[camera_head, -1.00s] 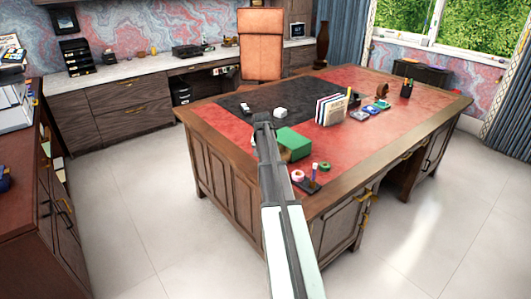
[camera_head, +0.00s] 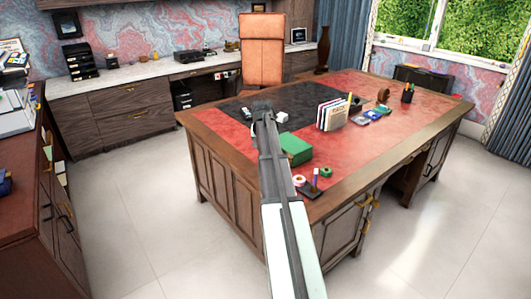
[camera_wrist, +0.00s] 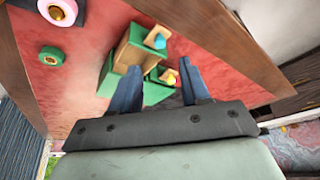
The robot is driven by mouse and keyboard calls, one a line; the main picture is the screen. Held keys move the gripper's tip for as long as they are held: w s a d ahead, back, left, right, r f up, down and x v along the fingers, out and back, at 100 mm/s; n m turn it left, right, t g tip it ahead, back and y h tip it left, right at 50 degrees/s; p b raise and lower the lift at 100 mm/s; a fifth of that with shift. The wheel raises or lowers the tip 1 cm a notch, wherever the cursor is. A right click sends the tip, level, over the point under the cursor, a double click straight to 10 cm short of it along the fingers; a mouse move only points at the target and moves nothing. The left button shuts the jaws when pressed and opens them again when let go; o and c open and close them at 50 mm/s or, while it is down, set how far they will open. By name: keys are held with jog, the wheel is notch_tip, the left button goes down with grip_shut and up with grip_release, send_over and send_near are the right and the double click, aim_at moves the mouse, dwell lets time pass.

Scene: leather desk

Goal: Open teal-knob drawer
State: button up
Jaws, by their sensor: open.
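A small green drawer box (camera_head: 296,147) stands on the red leather desk top, just right of my arm in the head view. In the wrist view the green box (camera_wrist: 135,50) shows a teal knob (camera_wrist: 155,40) on one drawer front and a yellow knob (camera_wrist: 168,77) on another. My gripper (camera_wrist: 160,78) is open, its two dark fingers pointing toward the box with the yellow knob between them. The teal knob is beyond the fingertips, and I see no contact with it. In the head view my arm hides the gripper and the drawer fronts.
A pink tape roll (camera_head: 298,180) and a green tape roll (camera_head: 326,172) lie near the box. Upright books (camera_head: 332,113) and a pen cup (camera_head: 407,94) stand farther right. The desk's wooden edge (camera_wrist: 30,60) shows in the wrist view.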

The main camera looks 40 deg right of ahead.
jog(key=shift+v, duration=2.5)
jog(key=s+a+f+n+g+y, duration=0.1)
jog(key=s+a+f+n, duration=0.1)
jog(key=s+a+f, duration=0.8)
jog(key=s+a+f+n+g+y, duration=0.15)
jog(key=a+f, duration=0.45)
jog(key=f, duration=1)
jog(key=s+a+f+n+g+y, duration=0.1)
jog(key=s+a+f, duration=0.65)
jog(key=f, duration=0.55)
jog(key=s+a+f+n+g, duration=0.1)
jog(key=s+a+f+g, duration=0.1)
jog(key=s+a+f, duration=0.4)
jog(key=s+a+f+n+g, duration=0.2)
jog(key=s+a+f, duration=0.4)
jog(key=s, duration=0.8)
jog(key=s+a+f+n+g, duration=0.1)
jog(key=s+a+f+g, duration=0.1)
jog(key=s+a+f, duration=0.4)
jog(key=s+a, duration=0.1)
jog(key=s, duration=0.2)
jog(key=shift+s+a, duration=0.4)
